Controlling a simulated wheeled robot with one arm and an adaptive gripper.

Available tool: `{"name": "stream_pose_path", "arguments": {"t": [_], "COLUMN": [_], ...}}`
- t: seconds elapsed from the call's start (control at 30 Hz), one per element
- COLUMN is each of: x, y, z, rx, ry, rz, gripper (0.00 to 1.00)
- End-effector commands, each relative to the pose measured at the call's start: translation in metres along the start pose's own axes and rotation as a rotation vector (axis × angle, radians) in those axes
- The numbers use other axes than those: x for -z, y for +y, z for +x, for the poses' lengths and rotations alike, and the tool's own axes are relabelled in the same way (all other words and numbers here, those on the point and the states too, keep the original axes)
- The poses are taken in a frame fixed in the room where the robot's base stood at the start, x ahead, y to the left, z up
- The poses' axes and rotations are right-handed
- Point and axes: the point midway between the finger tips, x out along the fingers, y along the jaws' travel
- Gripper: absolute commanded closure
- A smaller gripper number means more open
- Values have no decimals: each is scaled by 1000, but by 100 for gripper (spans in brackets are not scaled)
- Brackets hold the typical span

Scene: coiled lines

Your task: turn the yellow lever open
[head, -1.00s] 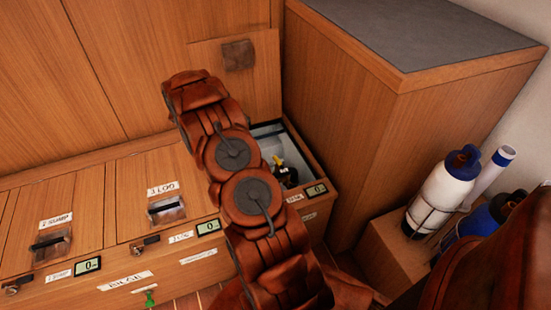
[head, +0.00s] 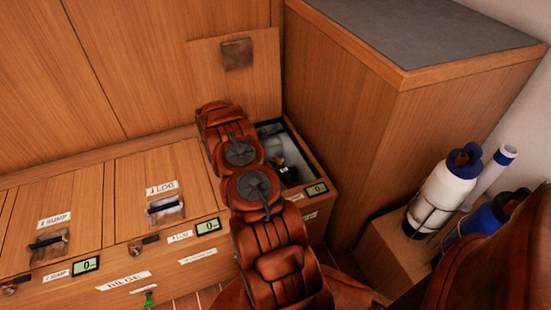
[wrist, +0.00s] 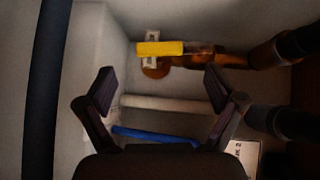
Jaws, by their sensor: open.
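The yellow lever (wrist: 160,48) lies crosswise in the wrist view, on a brownish pipe fitting (wrist: 205,60) inside a pale-walled compartment. My gripper (wrist: 160,92) is open and empty. Its two fingertips are apart, below the lever in the picture, and not seen touching it. The lever's left end reaches past the fitting. In the head view my arm reaches into the open compartment (head: 270,130). Dark and yellow parts show inside it, too small to tell apart.
A blue bar (wrist: 155,135) and a pale pipe (wrist: 160,104) cross the compartment below the lever. Dark hoses stand at the right and left. The raised lid (head: 205,75) stands behind; a tall wooden cabinet (head: 335,130) is close on the right.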

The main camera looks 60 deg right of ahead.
Motion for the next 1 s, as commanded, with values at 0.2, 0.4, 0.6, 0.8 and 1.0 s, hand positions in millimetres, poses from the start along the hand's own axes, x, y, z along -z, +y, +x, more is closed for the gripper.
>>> {"name": "stream_pose_path", "arguments": {"t": [0.2,0.4,0.6,0.8,1.0], "x": [2,1,0,0,0], "y": [-1,-2,-1,-1,-1], "z": [35,50,51,50,50], "rx": [4,3,2,1,1], "ry": [0,-1,0,0,0], "rz": [1,-1,-1,-1,-1], "gripper": [7,7,7,24,45]}}
